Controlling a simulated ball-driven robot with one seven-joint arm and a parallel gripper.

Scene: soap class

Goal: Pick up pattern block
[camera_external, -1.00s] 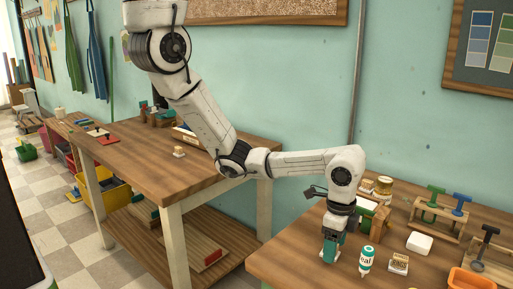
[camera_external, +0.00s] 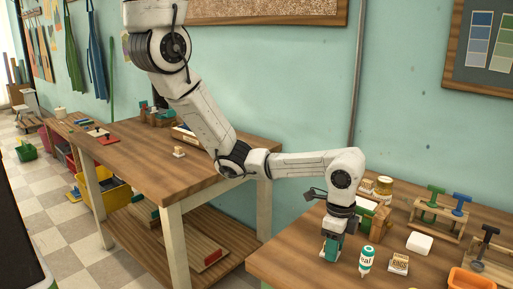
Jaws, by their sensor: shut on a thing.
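My gripper (camera_external: 331,250) points straight down at the left part of the near wooden table (camera_external: 290,262).
A white and teal bottle (camera_external: 366,262) stands close right of my gripper, with a small labelled box (camera_external: 398,264) beyond it. A white block (camera_external: 419,243), an orange tray (camera_external: 470,281) and a wooden stamp rack (camera_external: 437,222) are farther right. Bare tabletop lies left.

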